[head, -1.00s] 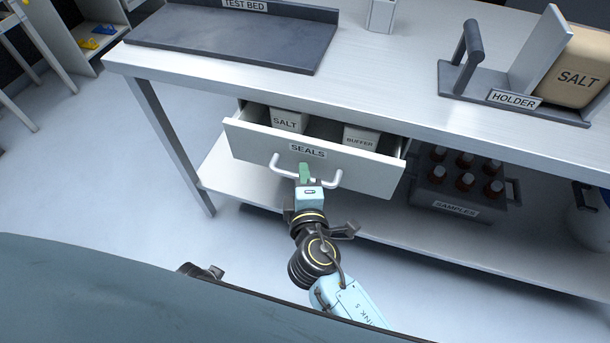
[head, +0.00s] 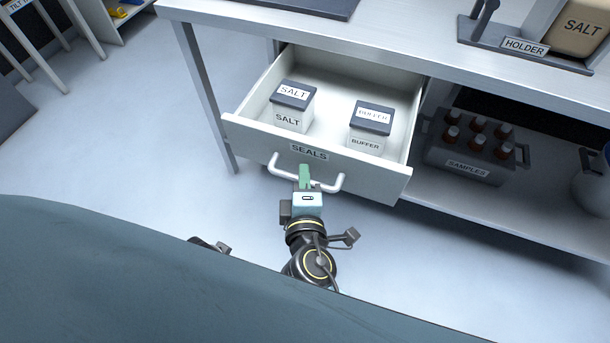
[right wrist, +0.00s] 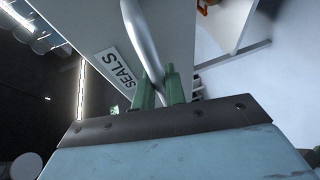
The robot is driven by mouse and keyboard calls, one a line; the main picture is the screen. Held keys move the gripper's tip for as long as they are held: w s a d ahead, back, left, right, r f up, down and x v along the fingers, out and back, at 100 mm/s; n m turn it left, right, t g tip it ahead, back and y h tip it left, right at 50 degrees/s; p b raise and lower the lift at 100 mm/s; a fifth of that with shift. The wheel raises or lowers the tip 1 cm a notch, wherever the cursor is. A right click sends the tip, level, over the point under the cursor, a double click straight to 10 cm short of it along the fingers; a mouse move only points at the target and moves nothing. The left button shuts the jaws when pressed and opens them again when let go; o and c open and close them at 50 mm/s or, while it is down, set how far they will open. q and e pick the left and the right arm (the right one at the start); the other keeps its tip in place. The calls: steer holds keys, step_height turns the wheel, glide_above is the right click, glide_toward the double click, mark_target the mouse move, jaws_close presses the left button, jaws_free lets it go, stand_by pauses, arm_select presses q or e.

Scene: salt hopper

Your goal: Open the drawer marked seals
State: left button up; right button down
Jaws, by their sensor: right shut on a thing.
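The drawer marked SEALS (head: 375,183) hangs under the bench and stands well out from it, its inside in view. Its white bar handle (head: 333,184) runs across the front below the label. My right gripper (head: 304,176) is shut on the handle near its middle. In the right wrist view the green fingers (right wrist: 160,90) sit on either side of the handle bar (right wrist: 143,40), and the SEALS label (right wrist: 117,70) is beside them. Inside the drawer are a box marked SALT (head: 291,108) and a box marked BUFFER (head: 369,128). My left gripper is not clearly seen.
The bench top (head: 400,40) is above the drawer, with a holder (head: 525,47) and a salt block (head: 583,28) on it. A crate marked SAMPLES (head: 468,165) with several bottles stands on the lower shelf to the right.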

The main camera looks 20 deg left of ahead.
arm_select(q)
steer(key=shift+d, duration=0.15)
arm_select(e)
steer(key=shift+s, duration=0.1)
steer(key=c, duration=1.5)
jaws_free()
arm_select(q)
steer(key=shift+s, duration=0.1)
arm_select(e)
steer(key=shift+o, duration=0.2)
